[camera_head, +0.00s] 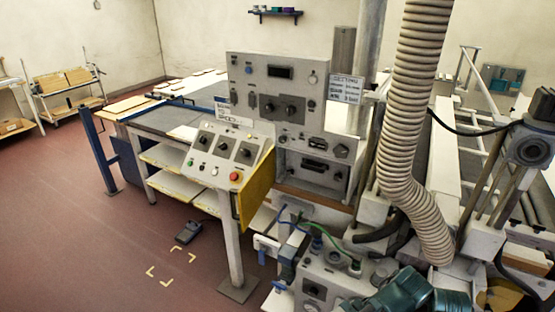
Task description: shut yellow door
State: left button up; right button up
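The yellow door (257,190) is a flat yellow panel at the right end of the sloped control console (222,153), near the middle of the view. It stands upright and is seen at an angle, reaching below the console's lower edge. It looks swung out from the console, but its hinge and the opening behind it are hidden, so I cannot tell how far it is open. Neither of my grippers shows in the head view.
A grey post (231,240) on a floor plate carries the console. A grey instrument cabinet (275,95) stands behind. A ribbed hose (415,110) and machinery with cables (325,270) crowd the right. A small dark box (188,232) lies on the red floor, which is mostly clear at left.

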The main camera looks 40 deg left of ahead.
aim_at(251, 195)
jog(key=k+j, duration=0.15)
jog(key=j, duration=0.2)
jog(key=k+j+u, duration=0.1)
jog(key=j, duration=0.25)
jog(key=k+j, duration=0.2)
jog(key=j, duration=0.2)
jog(key=k+j+u, duration=0.1)
jog(key=j, duration=0.25)
jog(key=k+j, duration=0.15)
jog(key=j, duration=0.25)
jog(key=k+j, duration=0.1)
jog(key=j, duration=0.3)
jog(key=k+j+u, duration=0.1)
jog(key=j, duration=0.25)
